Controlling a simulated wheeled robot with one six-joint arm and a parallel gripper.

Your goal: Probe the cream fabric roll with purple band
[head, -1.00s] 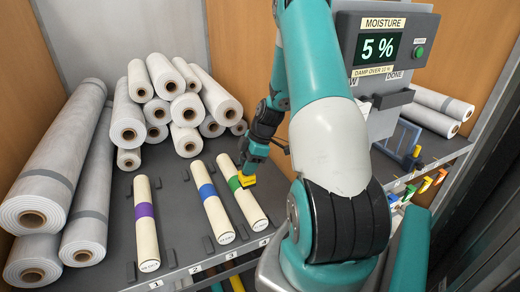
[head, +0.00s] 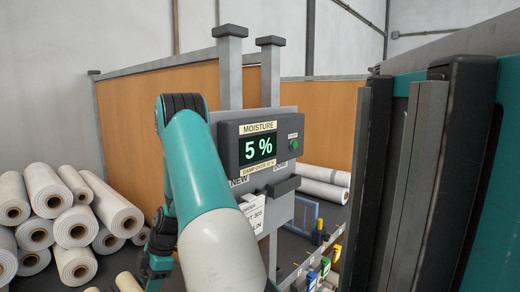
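The cream fabric roll with the purple band is not visible; this view is turned up and right. Only the far tips of a cream roll (head: 127,282) and perhaps another show at the bottom left edge, with no band in sight. The moisture meter (head: 258,146) reads 5 %, with a green button on its right side. My gripper (head: 151,284) is at the bottom edge, mostly cut off, right of the cream tip. Its fingers and anything in them are hidden.
Grey-white fabric rolls (head: 72,229) are piled at the left. Two more rolls (head: 322,183) lie on the right shelf, near a blue rack (head: 306,217) and several coloured-handled items. Dark upright posts (head: 428,180) stand close at right. White cards (head: 253,208) hang under the NEW label.

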